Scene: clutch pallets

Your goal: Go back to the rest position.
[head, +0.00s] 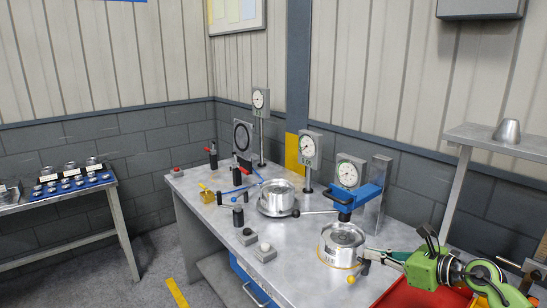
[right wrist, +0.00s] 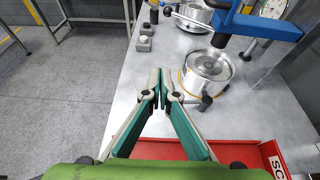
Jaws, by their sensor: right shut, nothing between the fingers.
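My right gripper (head: 372,253) comes in from the lower right of the head view, with a green body and grey-green fingers. In the right wrist view its fingers (right wrist: 161,78) meet at the tips, shut and empty, above the grey workbench (right wrist: 120,125). The tips are near a silver metal cylinder (head: 341,244) that stands on the bench, which also shows in the right wrist view (right wrist: 209,66). I cannot tell whether they touch it. My left gripper is not in view.
A red tray (head: 398,294) lies under the right gripper. A blue-armed press (head: 362,197) and dial gauges (head: 308,147) stand along the back. Another silver cylinder (head: 276,194) sits mid-bench. A side table (head: 62,197) stands at left, with open floor between.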

